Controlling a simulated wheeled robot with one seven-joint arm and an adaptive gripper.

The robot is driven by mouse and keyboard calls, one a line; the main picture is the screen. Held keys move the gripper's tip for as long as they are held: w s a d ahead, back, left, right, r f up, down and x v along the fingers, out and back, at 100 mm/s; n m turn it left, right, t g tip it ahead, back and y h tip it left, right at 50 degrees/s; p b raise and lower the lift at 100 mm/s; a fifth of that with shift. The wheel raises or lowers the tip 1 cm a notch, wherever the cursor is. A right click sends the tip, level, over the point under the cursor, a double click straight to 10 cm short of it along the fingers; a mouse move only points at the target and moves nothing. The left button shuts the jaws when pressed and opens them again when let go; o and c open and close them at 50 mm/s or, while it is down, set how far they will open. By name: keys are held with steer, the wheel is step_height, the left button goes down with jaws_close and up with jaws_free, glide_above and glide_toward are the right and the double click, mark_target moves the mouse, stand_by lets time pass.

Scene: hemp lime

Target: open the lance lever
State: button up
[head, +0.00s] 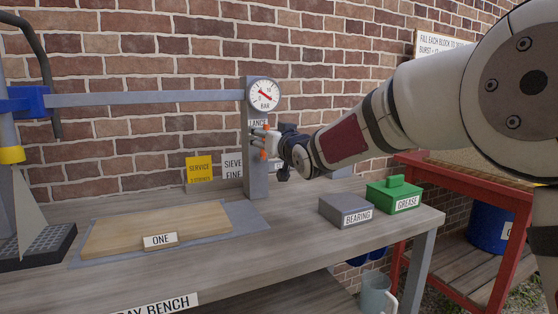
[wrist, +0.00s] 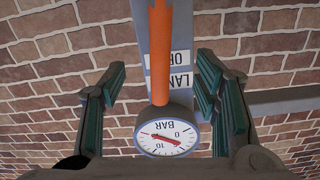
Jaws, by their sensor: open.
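The lance lever is an orange bar on the grey post; a short piece of it (head: 264,155) shows beside my gripper in the head view. In the wrist view the orange lever (wrist: 160,50) runs down from the top edge, between my two fingers. My gripper (head: 266,140) is at the post, just below the LANCE label (head: 258,123). In the wrist view my gripper (wrist: 163,92) is open, one finger on each side of the lever, with gaps on both sides. I cannot tell how deep the lever sits between them. My gripper hides part of it in the head view.
The pressure gauge (head: 263,95) tops the post (head: 256,180), and a grey horizontal arm (head: 150,98) runs left from it. On the bench (head: 310,240) are a wooden board (head: 120,235), a grey BEARING box (head: 345,208) and a green GREASE box (head: 393,197). The brick wall is close behind.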

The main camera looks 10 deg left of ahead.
stand_by(0.4)
steer(key=b+v, duration=0.3)
steer(key=v, duration=0.6)
stand_by(0.6)
steer(key=shift+d, duration=0.1)
